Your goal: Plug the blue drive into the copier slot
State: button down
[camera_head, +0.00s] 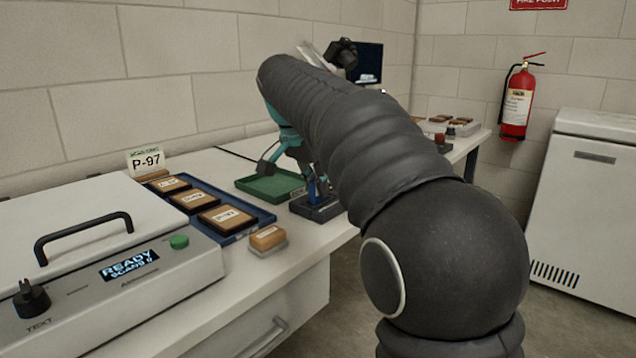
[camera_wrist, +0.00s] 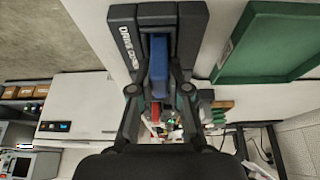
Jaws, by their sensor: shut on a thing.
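The blue drive (camera_wrist: 158,62) is upright between the fingers of my gripper (camera_wrist: 159,88), which is shut on it. The dark grey copier (camera_wrist: 124,38), with white lettering on its face, lies straight beyond the drive in the wrist view. In the head view the copier (camera_head: 316,211) sits on the white bench, and the blue drive (camera_head: 313,188) is just over its top under my gripper (camera_head: 312,176). The drive's far end meets the slot area; I cannot tell how deep it sits. My arm hides part of the copier's right side.
A green tray (camera_head: 268,194) stands close behind and left of the copier. A blue tray (camera_head: 243,230) with labelled blocks and a wooden stamp (camera_head: 268,239) are further left, near a scanner (camera_head: 150,268). A monitor (camera_head: 366,63) stands behind my arm.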

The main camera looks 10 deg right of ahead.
jog(key=shift+f, duration=0.25)
jog(key=c, duration=1.4)
grip_release()
jog(key=shift+r, duration=0.1)
jog(key=p+v, duration=0.7)
jog(key=v, duration=0.4)
jog(key=shift+p, duration=0.35)
